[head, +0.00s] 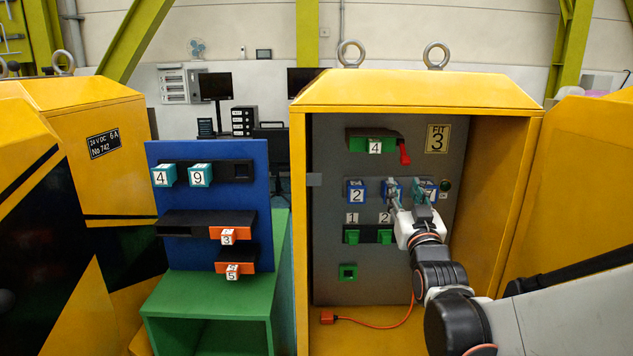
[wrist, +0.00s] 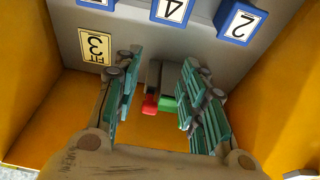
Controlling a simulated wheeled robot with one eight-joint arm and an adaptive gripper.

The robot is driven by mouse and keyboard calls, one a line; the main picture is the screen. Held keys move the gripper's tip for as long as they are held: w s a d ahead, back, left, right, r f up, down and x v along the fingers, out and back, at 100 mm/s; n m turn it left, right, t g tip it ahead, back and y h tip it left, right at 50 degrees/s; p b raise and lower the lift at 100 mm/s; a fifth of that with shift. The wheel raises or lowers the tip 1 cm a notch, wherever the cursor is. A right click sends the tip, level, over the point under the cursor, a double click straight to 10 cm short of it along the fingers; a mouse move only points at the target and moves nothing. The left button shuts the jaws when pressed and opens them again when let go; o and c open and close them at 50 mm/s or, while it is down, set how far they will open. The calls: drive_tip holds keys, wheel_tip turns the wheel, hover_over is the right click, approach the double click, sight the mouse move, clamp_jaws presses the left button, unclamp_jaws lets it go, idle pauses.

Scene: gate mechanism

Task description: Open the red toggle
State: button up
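The red toggle (head: 404,153) hangs tilted at the right end of a dark holder with a green block (head: 358,144) marked 4, high on the grey panel (head: 330,240). My gripper (head: 407,188) is below the toggle in the head view, in front of the row of blue blocks, partly hiding them. In the wrist view my gripper (wrist: 160,70) has its two green-padded fingers spread wide with nothing between them. The red toggle (wrist: 150,104) and a green part (wrist: 167,103) show in the gap between the fingers, beyond them and apart from them.
The yellow cabinet (head: 420,90) surrounds the panel, with side walls close on both sides. Blue blocks (head: 357,191) and green blocks (head: 351,237) sit lower on the panel. An orange cable (head: 375,324) lies on the cabinet floor. A blue board (head: 190,220) stands on a green stand at left.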

drive_tip(key=s+f+g, duration=0.4)
drive_tip(key=s+f, duration=0.1)
drive_tip(key=s, duration=0.6)
drive_tip(key=s+f+g, duration=0.5)
drive_tip(key=s+f, duration=0.1)
drive_tip(key=s, duration=0.5)
drive_tip(key=s+f+g, duration=0.4)
drive_tip(key=s+f, duration=0.2)
drive_tip(key=s, duration=0.4)
drive_tip(key=shift+s+g, duration=0.4)
